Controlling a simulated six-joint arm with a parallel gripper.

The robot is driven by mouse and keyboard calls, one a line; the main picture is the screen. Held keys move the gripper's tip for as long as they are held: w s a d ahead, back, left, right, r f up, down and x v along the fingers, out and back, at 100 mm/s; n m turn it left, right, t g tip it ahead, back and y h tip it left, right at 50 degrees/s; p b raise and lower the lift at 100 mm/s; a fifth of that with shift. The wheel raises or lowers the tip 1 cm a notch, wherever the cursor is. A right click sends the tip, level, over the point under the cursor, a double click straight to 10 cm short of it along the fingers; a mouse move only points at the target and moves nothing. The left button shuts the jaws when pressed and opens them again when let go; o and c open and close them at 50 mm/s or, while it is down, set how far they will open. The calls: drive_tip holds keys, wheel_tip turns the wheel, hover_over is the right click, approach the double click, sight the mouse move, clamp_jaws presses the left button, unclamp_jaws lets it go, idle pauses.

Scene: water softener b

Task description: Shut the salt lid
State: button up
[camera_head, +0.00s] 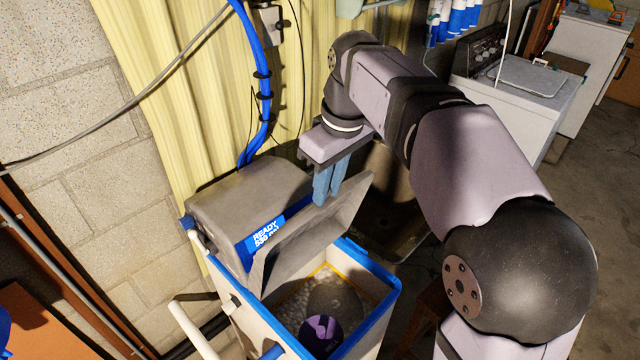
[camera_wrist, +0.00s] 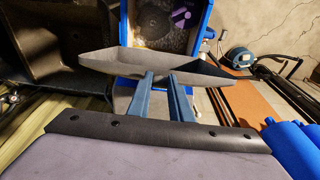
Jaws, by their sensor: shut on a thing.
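The water softener (camera_head: 238,307) is a light cabinet with a blue rim, and its salt bin is open. The grey salt lid (camera_head: 300,245) stands raised and tilted over the bin's back edge. It also shows edge-on in the wrist view (camera_wrist: 150,62). My gripper (camera_head: 323,200) reaches down from above, with its blue fingers at the lid's upper edge. In the wrist view my gripper (camera_wrist: 162,78) has its fingertips against the lid's edge, shut on it. The fingertips' far side is hidden.
White salt, a dark round part and a purple object (camera_head: 321,334) lie in the bin. A grey control head with a blue display (camera_head: 266,236) stands behind the lid. Blue hoses and pipes run up the left wall; a dark basin (camera_head: 395,225) stands at right.

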drive_tip(key=s+d+f+b, duration=0.3)
drive_tip(key=b, duration=0.1)
drive_tip(key=shift+s+d, duration=0.35)
idle(0.5)
drive_tip(key=s+d+f+b, duration=0.4)
drive_tip(key=f+b, duration=0.2)
drive_tip(key=b, duration=0.1)
drive_tip(key=shift+s+d, duration=0.25)
idle(0.4)
drive_tip(key=s+d+f+b, duration=0.3)
drive_tip(key=f+b, duration=0.4)
drive_tip(key=shift+f+b, duration=0.3)
idle(0.6)
